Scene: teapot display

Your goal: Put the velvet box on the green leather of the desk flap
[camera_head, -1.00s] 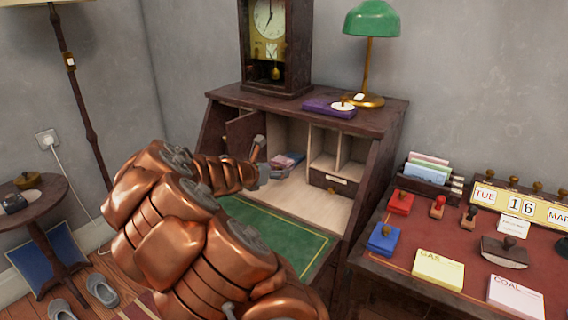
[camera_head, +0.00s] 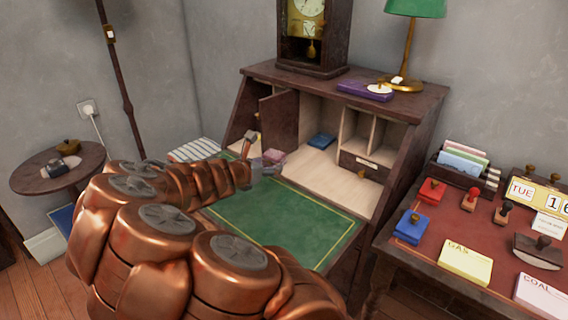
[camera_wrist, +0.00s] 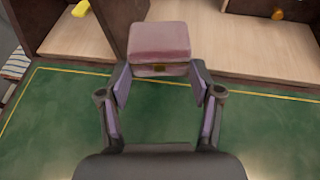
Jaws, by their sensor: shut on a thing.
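The velvet box is small and pink with a brass-coloured clasp on its near side; it shows in the wrist view (camera_wrist: 158,42) and, small, in the head view (camera_head: 274,156). My gripper (camera_wrist: 160,82) is shut on it, with the fingers at its two sides. In the head view my gripper (camera_head: 258,160) holds the box near the back edge of the green leather (camera_head: 290,222) of the lowered desk flap. The leather has a gold border line and is bare. Whether the box touches anything below is unclear. My arm hides the flap's left part.
A blue item (camera_head: 321,140) lies inside the desk's open compartment, beside small pigeonholes and a drawer (camera_head: 361,165). An open wooden door (camera_head: 279,119) stands left of it. A clock (camera_head: 310,40), purple box (camera_head: 364,90) and lamp (camera_head: 411,45) stand on top.

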